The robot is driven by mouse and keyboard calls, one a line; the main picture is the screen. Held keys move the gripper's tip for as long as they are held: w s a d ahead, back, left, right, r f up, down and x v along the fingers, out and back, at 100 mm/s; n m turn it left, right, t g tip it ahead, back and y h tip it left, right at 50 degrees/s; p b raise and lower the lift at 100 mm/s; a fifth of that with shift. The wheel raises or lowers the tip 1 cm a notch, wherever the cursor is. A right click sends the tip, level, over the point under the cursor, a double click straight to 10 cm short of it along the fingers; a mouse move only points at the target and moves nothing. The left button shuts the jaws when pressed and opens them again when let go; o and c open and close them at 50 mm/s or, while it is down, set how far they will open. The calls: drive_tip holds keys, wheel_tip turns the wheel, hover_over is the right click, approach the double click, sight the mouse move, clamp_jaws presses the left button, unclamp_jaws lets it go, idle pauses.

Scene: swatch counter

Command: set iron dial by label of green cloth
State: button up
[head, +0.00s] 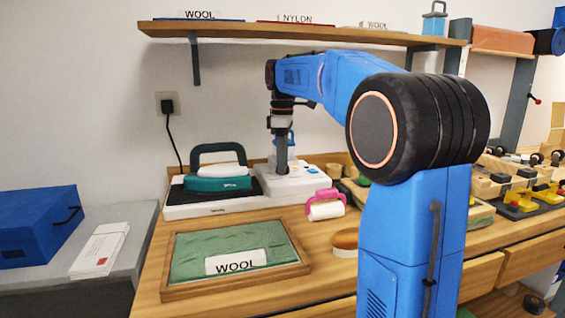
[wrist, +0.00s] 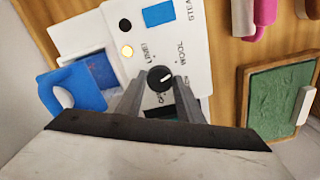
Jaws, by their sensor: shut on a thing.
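The green cloth (head: 200,245) lies in a wooden frame on the counter, and its white label (head: 236,262) reads WOOL. The cloth also shows in the wrist view (wrist: 272,95). The iron (head: 218,183) rests on a white base left of a white control box (head: 308,184). The black dial (wrist: 160,78) is on the control box, with WOOL printed to its upper right. A white mark on it seems to point roughly that way. My gripper (wrist: 160,88) reaches down over the box and is shut on the dial. The dial is hidden in the head view.
A pink-handled roller (head: 325,205) and a brush (head: 345,240) stand right of the cloth frame. A wall shelf (head: 300,36) with labelled cloths is above my arm. A blue box (head: 38,225) sits on the grey side table at left.

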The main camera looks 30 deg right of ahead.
drive_tip(key=shift+n, duration=0.7)
drive_tip(key=o, duration=1.1)
drive_tip(key=shift+c, duration=0.2)
drive_tip(key=shift+r, duration=3.75)
